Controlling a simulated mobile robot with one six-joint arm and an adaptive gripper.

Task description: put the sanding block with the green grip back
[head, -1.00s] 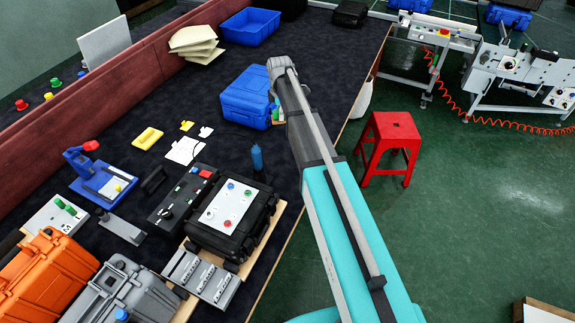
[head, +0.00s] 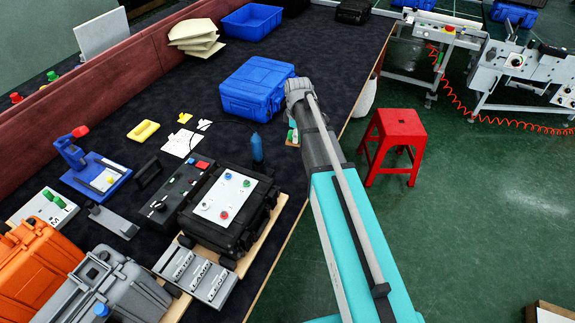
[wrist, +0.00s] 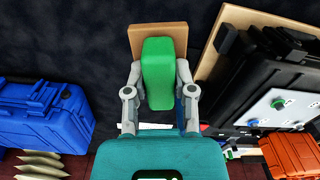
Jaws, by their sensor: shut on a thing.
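The sanding block shows in the wrist view as a green grip (wrist: 158,72) on a flat tan base (wrist: 172,34). My gripper (wrist: 158,88) is shut on the green grip, with one finger on each side. In the head view my gripper (head: 293,122) hangs over the dark table near its right edge, and a little of the block's tan base (head: 291,143) shows beneath it. The gripper covers most of the block there. I cannot tell whether the base touches the table.
A closed blue case (head: 255,88) stands just left of my gripper. A black case with a white button panel (head: 226,194) and a blue bottle (head: 257,147) stand nearer. A yellow tray (head: 144,131) lies further left. Dark table between is mostly clear. A red stool (head: 396,125) stands off the right edge.

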